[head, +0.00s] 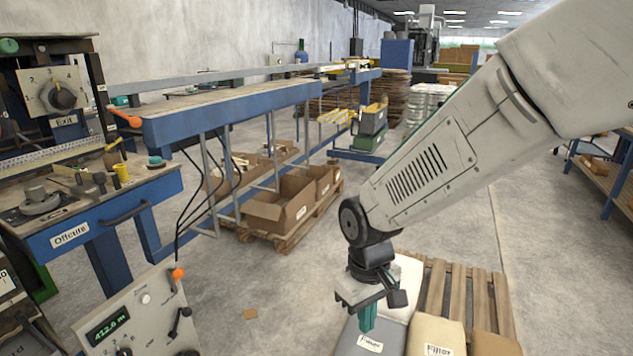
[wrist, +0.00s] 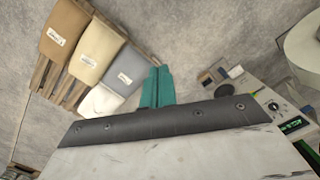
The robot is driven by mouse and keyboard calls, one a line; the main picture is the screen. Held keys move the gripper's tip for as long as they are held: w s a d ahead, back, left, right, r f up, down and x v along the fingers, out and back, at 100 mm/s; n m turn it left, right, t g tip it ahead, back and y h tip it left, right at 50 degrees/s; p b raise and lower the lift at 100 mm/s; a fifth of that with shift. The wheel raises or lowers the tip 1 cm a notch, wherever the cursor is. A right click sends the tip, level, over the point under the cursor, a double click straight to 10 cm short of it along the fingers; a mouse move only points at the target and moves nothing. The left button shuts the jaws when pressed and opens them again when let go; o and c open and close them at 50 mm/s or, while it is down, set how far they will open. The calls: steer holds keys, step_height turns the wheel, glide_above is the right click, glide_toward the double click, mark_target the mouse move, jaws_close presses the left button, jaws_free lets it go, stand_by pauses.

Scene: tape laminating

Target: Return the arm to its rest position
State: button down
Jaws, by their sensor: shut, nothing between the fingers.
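My gripper (head: 367,318) hangs at the end of my arm, pointing down, above the sacks on the pallet in the head view. Its teal fingers are shut and hold nothing. In the wrist view the closed gripper fingers (wrist: 158,87) stick out past the dark edge of my wrist. Below are a grey sack (head: 365,335) and a tan sack labelled "Filler" (head: 437,338); both also show in the wrist view. The gap between fingertips and sacks cannot be told.
A wooden pallet (head: 480,295) holds the sacks. At left stand a blue "Offcuts" bench (head: 110,220) and a control box reading 412.6 (head: 140,310). Cardboard boxes (head: 280,205) sit under the long table (head: 235,103). Concrete floor (head: 270,285) lies open between.

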steer(key=s+d+r+m+t, duration=0.2)
steer(key=s+d+r+m, duration=0.4)
steer(key=s+d+r, duration=0.9)
steer(key=shift+s+d+r+m, duration=0.2)
steer(key=shift+s+d+m, duration=0.1)
steer(key=shift+s+d, duration=0.8)
steer(key=shift+w, duration=0.15)
